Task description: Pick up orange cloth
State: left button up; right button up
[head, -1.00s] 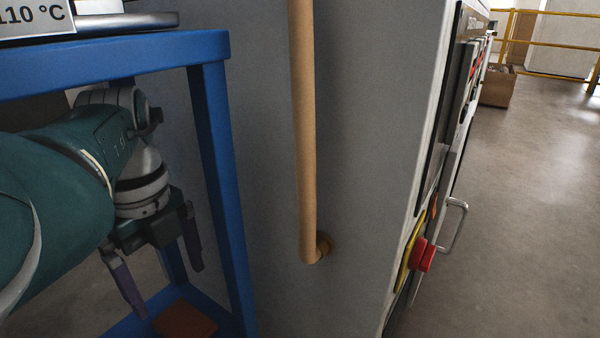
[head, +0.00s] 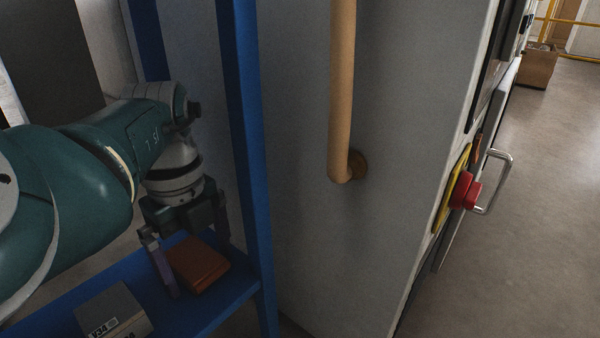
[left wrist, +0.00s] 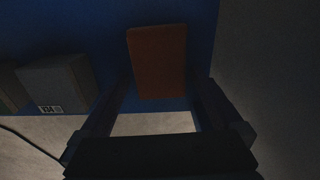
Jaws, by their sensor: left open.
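The orange cloth (head: 198,264) is a folded, flat block lying on the lower shelf of the blue rack. It also shows in the left wrist view (left wrist: 158,62), beyond and between the fingers. My left gripper (head: 198,262) is open and empty, pointing down at the cloth, with one finger on each side of its near part as seen in the head view. I cannot tell whether the fingers touch it. My right gripper is not in view.
The blue shelf (head: 60,303) carries a grey labelled box (head: 113,312) left of the cloth. A blue rack post (head: 246,150) stands just right of my gripper.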

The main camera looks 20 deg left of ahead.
aim_at(199, 261)
pick_arm(q)
jog(key=shift+w+r, duration=0.1)
jog(key=shift+r, duration=0.05)
jog(key=shift+c, duration=0.9)
jog(key=c, duration=1.1)
jog(key=shift+o, duration=0.2)
notch_tip(199, 261, up, 10)
jog(key=p, duration=0.7)
jog(key=shift+p, duration=0.3)
jog(key=o, duration=0.8)
jog(key=c, duration=0.6)
jog(key=shift+c, duration=0.2)
